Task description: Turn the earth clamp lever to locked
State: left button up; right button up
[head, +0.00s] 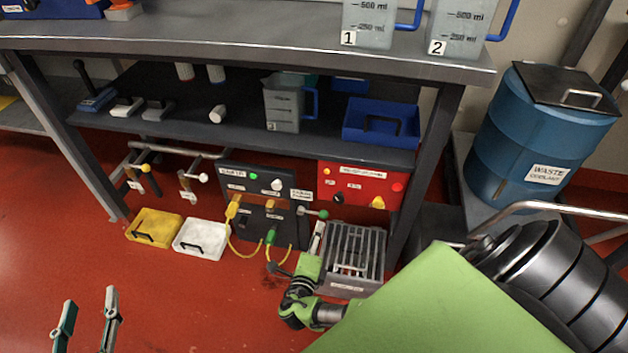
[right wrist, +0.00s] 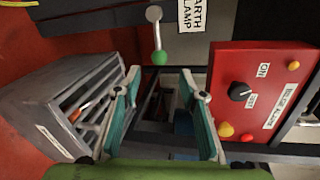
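The earth clamp lever (head: 313,212) is a short grey bar with a green knob on the dark panel, under a white label in the head view. There it points right, roughly level. In the right wrist view, the lever (right wrist: 157,35) hangs down from its round pivot, beside the "EARTH CLAMP" label (right wrist: 191,14). My right gripper (right wrist: 160,78) is open and empty, with the green knob just beyond and between its fingertips; no contact shows. My left gripper (head: 91,296) is open and empty over the red floor, far from the panel.
A red panel (head: 362,184) with knobs and buttons adjoins the dark panel (head: 250,208). A grey slatted box (head: 353,254) stands below it. Yellow cables hang left of the lever. A yellow tray (head: 154,228) and white tray (head: 201,238) lie on the floor. The shelf (head: 240,133) overhangs the panels.

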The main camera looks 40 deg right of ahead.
jog(key=v, duration=0.3)
jog(key=shift+s+a+r, duration=0.15)
jog(key=shift+s+a, duration=0.1)
jog(key=shift+a, duration=0.05)
dwell(0.3)
